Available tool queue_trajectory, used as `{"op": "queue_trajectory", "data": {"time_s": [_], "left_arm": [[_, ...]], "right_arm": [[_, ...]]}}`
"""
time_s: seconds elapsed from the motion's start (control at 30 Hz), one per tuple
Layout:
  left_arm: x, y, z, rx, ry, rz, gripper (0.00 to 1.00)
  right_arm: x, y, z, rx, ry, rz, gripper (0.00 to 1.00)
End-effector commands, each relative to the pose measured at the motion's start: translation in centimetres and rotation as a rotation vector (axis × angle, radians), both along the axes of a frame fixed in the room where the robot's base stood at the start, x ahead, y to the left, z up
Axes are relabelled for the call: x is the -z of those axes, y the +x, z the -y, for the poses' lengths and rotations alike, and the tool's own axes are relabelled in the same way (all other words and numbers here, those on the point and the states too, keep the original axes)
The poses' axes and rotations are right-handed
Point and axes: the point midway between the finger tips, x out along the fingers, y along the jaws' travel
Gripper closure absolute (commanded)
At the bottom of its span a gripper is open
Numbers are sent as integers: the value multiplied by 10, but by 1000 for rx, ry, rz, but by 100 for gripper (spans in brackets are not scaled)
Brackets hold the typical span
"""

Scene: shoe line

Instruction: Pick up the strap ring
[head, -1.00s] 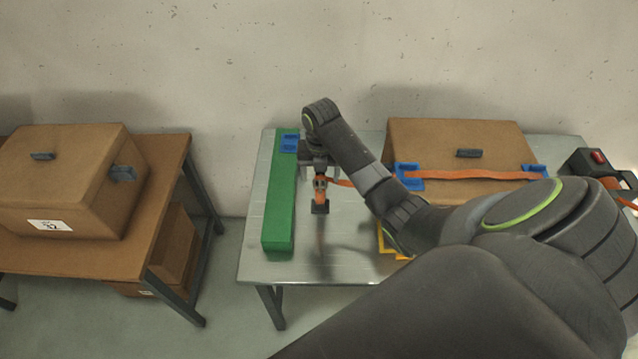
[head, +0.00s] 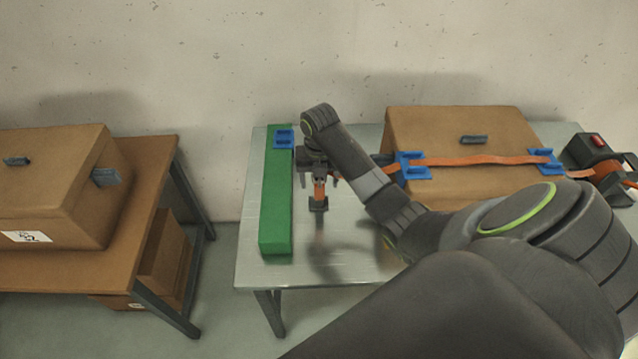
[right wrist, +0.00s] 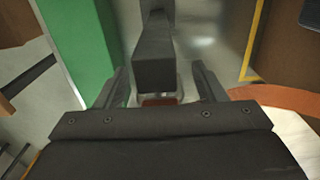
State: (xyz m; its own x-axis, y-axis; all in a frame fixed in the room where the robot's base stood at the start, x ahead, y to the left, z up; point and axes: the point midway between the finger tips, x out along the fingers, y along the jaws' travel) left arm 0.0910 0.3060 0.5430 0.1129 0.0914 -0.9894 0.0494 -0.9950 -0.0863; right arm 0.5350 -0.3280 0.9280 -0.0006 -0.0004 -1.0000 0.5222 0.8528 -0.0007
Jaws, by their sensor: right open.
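The strap ring (head: 318,203) appears to be the dark piece at the end of a short orange part (head: 320,188), just right of the green block. My right gripper (head: 316,168) points down over the table beside it, above it in the head view. In the right wrist view, my right gripper (right wrist: 157,70) is open, with a finger on each side of a dark block (right wrist: 155,60), likely the ring's dark piece. A reddish part (right wrist: 158,100) shows between the fingers near the palm. Contact cannot be told. My left gripper is out of view.
A green block (head: 277,205) with a blue clip (head: 284,139) stands at the table's left. An orange strap (head: 475,160) crosses a cardboard box (head: 460,125) through blue corner pieces. A dark strap tool (head: 598,165) stands right. Another table (head: 150,190) carries a box (head: 60,190).

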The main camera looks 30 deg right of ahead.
Motion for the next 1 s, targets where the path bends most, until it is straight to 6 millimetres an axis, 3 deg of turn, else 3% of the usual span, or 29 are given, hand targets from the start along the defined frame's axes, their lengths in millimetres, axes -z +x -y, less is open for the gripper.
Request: {"op": "queue_trajectory", "data": {"time_s": [0.03, 0.17, 0.4, 0.7, 0.9, 1.0], "left_arm": [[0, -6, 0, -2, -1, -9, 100], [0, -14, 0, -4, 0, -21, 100], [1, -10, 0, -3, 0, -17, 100], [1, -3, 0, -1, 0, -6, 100], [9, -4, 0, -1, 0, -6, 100], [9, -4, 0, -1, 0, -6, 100]], "right_arm": [[0, 0, 0, 0, 0, 0, 38], [0, 0, 0, 0, 0, 0, 55], [0, 0, 0, 0, 0, 0, 86], [-1, 0, 0, 0, -1, 1, 86], [-14, 1, 1, 0, -2, 5, 86], [-14, -7, -5, -1, 1, 1, 86]]}}
